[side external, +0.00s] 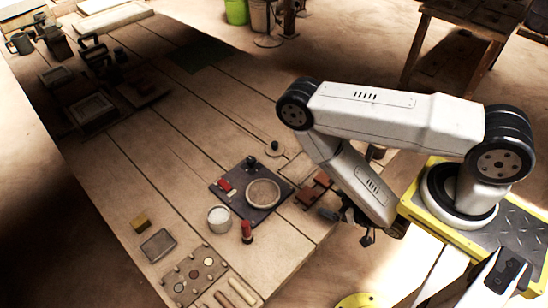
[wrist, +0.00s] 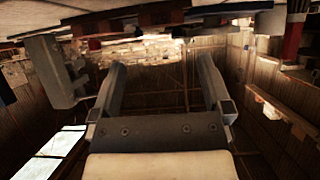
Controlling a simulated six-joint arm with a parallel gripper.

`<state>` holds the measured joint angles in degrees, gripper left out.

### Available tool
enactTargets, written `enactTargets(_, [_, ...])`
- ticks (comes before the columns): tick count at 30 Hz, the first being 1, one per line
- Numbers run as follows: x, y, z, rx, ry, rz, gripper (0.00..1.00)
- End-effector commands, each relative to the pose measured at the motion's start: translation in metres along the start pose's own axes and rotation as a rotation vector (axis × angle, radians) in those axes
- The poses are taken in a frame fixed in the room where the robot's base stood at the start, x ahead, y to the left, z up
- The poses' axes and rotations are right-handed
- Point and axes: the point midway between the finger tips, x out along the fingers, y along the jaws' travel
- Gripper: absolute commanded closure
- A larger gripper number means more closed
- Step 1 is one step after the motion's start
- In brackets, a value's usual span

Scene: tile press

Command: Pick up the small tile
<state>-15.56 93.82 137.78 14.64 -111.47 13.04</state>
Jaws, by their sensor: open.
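I cannot tell for certain which piece is the small tile. A small red piece (side external: 224,186) lies on a dark square board (side external: 262,212) in the side view. Reddish-brown flat pieces (side external: 312,194) lie right of that board, near the table edge. A grey square slab (side external: 158,245) lies at the front left beside a small yellow block (side external: 140,224). My gripper (side external: 366,228) hangs at the table's right edge, apart from all of these. In the wrist view my gripper (wrist: 161,72) has its two fingers wide apart with nothing between them.
The dark board also bears a round shallow dish (side external: 263,193) and a dark knob. A white cup (side external: 219,217) and a red upright object (side external: 247,232) stand near its front edge. A tray with round discs (side external: 194,275) lies at the front. The middle planks are clear.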

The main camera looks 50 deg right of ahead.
Motion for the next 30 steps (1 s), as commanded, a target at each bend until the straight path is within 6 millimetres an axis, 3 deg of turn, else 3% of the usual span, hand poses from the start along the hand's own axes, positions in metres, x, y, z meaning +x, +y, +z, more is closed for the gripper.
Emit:
enactTargets(12, [0.025,0.0,0.0,0.002,0.0,0.002,0.0])
enactTargets(20, [0.029,-0.001,0.0,0.0,0.0,0.0,0.0])
enactTargets(30, [0.063,-0.003,-0.001,0.002,0.002,0.001,0.0])
